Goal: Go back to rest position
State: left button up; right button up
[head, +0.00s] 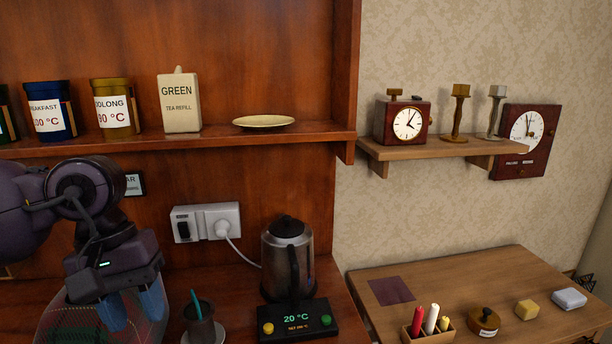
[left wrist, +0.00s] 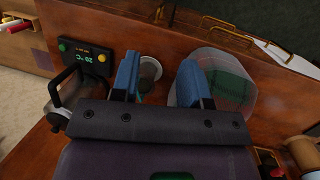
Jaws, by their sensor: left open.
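My left gripper (head: 132,306) hangs fingers-down over the left part of the wooden counter, below the shelf. Its two blue fingers stand apart with nothing visible between them. In the left wrist view the open left gripper (left wrist: 158,78) is above the counter, with a small round cup (left wrist: 149,69) seen near one finger and a clear mesh-like cover (left wrist: 237,88) behind the other. The cover (head: 57,318) is partly hidden by the gripper in the head view. My right gripper is not in view.
A steel kettle (head: 288,256) stands behind a control box (head: 297,320) reading 20 °C. A dark cup (head: 202,325) with a teal stick is close right of the gripper. The shelf (head: 230,137) above holds tins, a GREEN box (head: 180,104) and a dish (head: 263,121). A side table (head: 450,278) is at right.

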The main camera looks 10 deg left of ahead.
pick_arm(q)
jog(key=s+d+n+h, duration=0.3)
jog(key=d+n+h, duration=0.6)
jog(key=d+h, duration=0.5)
jog(key=w+a+n+t+y, duration=0.1)
jog(key=w+a+n+t, duration=0.15)
jog(key=n+t, duration=0.85)
jog(key=w+a+n+t, duration=0.1)
jog(key=w+n+t, duration=0.45)
jog(key=n, duration=0.95)
jog(key=a+f+n+t+y, duration=0.4)
jog(key=a+f+n+y, duration=0.25)
jog(key=n+y, duration=0.6)
jog(key=s+a+f+n+g+y, duration=0.2)
jog(key=s+f+n+g, duration=0.1)
jog(key=f+n, duration=0.25)
jog(key=s+a+f+n+g+y, duration=0.2)
jog(key=a+f+n, duration=0.1)
jog(key=f+n, duration=0.25)
jog(key=s+f+n+g, duration=0.5)
jog(key=s+f+g, duration=0.1)
jog(key=s, duration=0.4)
jog(key=s+f+n+g, duration=0.4)
jog(key=s+f+g, duration=0.25)
jog(key=s, duration=0.35)
jog(key=w+f+t, duration=0.8)
jog(key=w+t, duration=0.1)
jog(key=shift+f+m+t+h, duration=0.3)
jog(key=shift+m+h, duration=0.05)
jog(key=shift+h, duration=0.1)
